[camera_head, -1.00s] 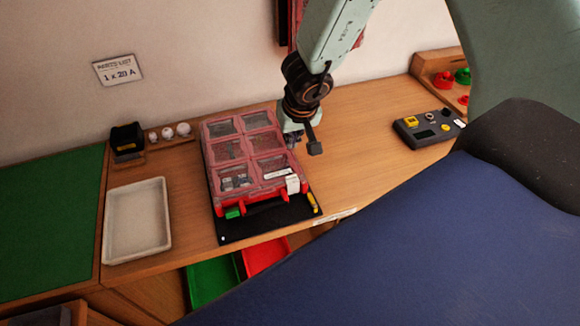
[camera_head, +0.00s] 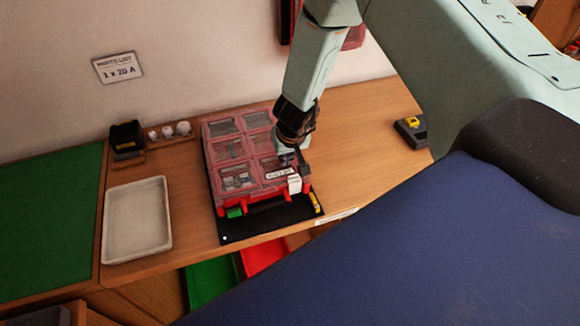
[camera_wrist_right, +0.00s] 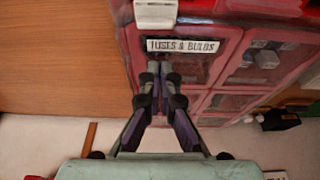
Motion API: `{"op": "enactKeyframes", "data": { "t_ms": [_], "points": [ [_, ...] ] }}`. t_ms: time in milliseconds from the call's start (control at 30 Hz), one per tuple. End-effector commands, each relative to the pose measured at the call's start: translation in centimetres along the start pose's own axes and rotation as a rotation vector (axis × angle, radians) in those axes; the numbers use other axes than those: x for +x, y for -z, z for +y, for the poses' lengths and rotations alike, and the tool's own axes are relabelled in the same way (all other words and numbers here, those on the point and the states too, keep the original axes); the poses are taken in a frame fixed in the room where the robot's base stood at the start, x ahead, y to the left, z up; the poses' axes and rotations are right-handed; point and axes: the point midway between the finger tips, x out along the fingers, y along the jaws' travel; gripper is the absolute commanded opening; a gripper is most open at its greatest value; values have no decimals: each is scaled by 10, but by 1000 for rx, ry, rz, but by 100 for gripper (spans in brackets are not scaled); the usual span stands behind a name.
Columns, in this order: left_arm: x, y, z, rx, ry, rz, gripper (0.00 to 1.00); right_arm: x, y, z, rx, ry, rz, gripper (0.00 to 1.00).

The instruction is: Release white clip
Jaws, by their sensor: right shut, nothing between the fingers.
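The red parts case (camera_head: 214,180) lies on a black mat with its clear-windowed lid down. The white clip (camera_head: 294,184) is at the case's front right corner; it also shows at the top of the right wrist view (camera_wrist_right: 155,13). I cannot tell whether it is fastened. A green clip (camera_head: 234,212) is at the front left. My right gripper (camera_head: 303,170) is above the lid's front right part, just behind the white clip. In the right wrist view its fingertips (camera_wrist_right: 160,68) are together and empty, near the "FUSES & BULBS" label (camera_wrist_right: 182,46), apart from the clip. My left gripper is not in view.
A pale empty tray (camera_head: 137,220) stands left of the case. A dark box (camera_head: 127,140) and several white knobs are behind it. A yellow item (camera_head: 314,203) lies on the mat's right side. A grey device (camera_head: 410,130) is at the right. Green and red bins sit below the bench edge.

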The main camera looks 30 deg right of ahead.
Motion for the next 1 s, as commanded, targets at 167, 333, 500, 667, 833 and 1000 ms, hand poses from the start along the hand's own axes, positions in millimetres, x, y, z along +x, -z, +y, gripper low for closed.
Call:
{"op": "enactKeyframes", "data": {
  "t_ms": [167, 333, 500, 667, 833, 1000],
  "points": [
    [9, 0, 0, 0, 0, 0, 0, -2, -11, 0, 0, 0, 1, 0],
    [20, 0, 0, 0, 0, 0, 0, -5, -23, 0, 1, 1, 1, 0],
    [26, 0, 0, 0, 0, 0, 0, -8, -32, 0, 1, 1, 0, 0],
    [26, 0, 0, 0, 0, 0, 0, -11, -33, 0, 2, 1, 2, 0],
    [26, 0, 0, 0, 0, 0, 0, -11, -33, 0, 2, 1, 2, 0],
    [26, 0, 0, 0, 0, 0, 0, -11, -33, 0, 1, 1, 3, 0]
  ]
}}
